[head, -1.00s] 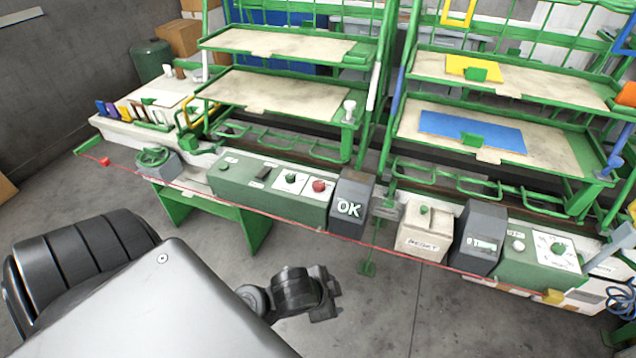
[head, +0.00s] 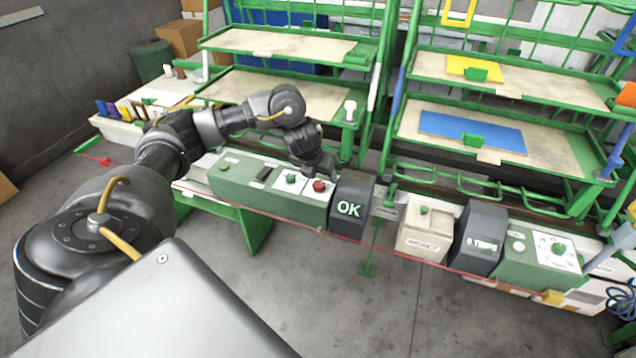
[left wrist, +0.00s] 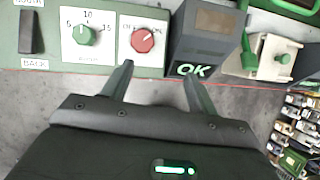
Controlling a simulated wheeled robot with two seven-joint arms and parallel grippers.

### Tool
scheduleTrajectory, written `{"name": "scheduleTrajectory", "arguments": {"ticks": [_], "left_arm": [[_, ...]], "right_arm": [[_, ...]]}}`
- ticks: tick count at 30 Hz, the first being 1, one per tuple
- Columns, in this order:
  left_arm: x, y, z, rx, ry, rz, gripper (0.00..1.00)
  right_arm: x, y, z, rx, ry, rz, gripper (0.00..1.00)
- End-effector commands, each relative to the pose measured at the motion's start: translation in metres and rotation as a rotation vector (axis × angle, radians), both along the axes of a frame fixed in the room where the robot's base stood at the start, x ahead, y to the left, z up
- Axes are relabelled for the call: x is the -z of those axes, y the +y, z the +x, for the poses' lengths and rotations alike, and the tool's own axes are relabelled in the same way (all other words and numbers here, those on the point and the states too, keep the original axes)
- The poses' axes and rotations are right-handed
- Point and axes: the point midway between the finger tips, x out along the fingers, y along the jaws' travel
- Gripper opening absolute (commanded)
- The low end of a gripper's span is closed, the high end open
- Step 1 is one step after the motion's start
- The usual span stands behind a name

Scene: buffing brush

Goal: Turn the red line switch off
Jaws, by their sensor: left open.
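The red line switch is a round red knob (head: 319,186) on a white label plate at the right end of the green control box (head: 230,182). In the left wrist view the red knob (left wrist: 143,40) shows near the top, left of centre, with lettering on both sides. My left gripper (head: 318,166) is just above and behind the knob in the head view. In the left wrist view my left gripper (left wrist: 158,76) is open and empty, its left fingertip close below the knob's plate. Contact with the knob cannot be seen. My right gripper is not in view.
A dark OK display (head: 350,208) stands right beside the red knob. A green dial (head: 291,178) and a black rocker switch (head: 264,173) sit to its left. A thin red line (head: 390,251) runs along the bench front. Green racks (head: 350,118) rise behind.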

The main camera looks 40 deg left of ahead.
Motion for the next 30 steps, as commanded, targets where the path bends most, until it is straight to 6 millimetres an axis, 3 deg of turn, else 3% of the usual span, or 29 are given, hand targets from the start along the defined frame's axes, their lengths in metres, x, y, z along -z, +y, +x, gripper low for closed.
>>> {"name": "scheduleTrajectory", "arguments": {"ticks": [1, 4, 11, 24, 30], "left_arm": [[-0.007, 0.013, -0.001, 0.000, 0.013, 0.021, 0.59], [-0.013, 0.026, -0.004, 0.005, 0.035, 0.043, 0.59], [-0.008, 0.029, -0.003, 0.005, 0.042, 0.047, 0.59], [0.065, 0.034, 0.024, 0.004, 0.042, 0.043, 0.59], [0.083, 0.037, 0.033, 0.005, 0.039, 0.045, 0.59]], "right_arm": [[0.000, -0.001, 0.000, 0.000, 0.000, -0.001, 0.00], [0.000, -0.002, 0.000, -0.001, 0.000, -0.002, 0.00], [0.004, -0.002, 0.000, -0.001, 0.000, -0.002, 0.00], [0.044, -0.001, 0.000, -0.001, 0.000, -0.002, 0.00], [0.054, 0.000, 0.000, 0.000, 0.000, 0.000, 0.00]]}}
